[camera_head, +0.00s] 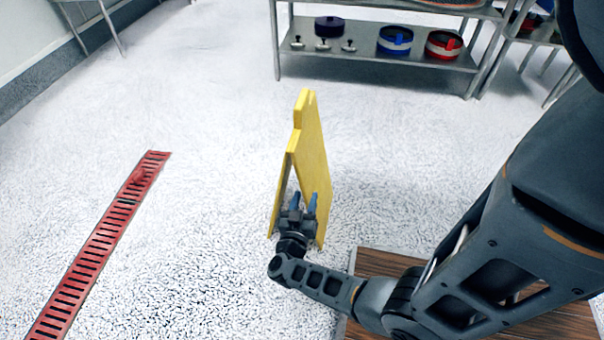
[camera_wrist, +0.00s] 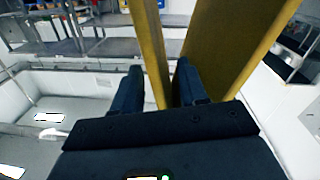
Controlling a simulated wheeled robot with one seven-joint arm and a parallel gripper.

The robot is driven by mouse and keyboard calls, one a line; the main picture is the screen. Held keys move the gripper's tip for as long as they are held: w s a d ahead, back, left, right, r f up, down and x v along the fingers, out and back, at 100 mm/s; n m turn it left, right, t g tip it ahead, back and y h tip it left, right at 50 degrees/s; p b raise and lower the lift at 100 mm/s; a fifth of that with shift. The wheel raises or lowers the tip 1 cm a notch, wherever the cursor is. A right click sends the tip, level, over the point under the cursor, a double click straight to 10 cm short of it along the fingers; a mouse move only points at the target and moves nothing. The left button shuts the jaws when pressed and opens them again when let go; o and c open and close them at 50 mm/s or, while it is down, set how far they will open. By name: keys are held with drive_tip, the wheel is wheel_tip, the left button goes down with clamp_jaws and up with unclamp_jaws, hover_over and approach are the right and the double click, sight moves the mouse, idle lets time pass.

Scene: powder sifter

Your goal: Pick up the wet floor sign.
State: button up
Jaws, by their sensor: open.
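The yellow wet floor sign (camera_head: 313,145) stands upright on the floor as a folded A-frame, just ahead of my gripper (camera_head: 304,202). My gripper is low, at the near open side of the sign, and covers part of its lower half. In the wrist view the two fingers (camera_wrist: 160,85) are spread apart. The narrow edge of one sign panel (camera_wrist: 150,45) shows between them, and the other panel (camera_wrist: 225,55) is to the right. I cannot tell whether either finger touches the sign.
A red floor drain grate (camera_head: 100,240) runs along the left. A metal shelf (camera_head: 370,68) with several pots stands at the back. A brown wooden surface (camera_head: 385,263) lies under my arm at lower right. The floor around the sign is clear.

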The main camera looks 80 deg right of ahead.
sight(310, 187)
drive_tip(key=d+b, duration=0.1)
drive_tip(key=d, duration=0.4)
drive_tip(key=shift+s, duration=0.15)
clamp_jaws()
idle(1.3)
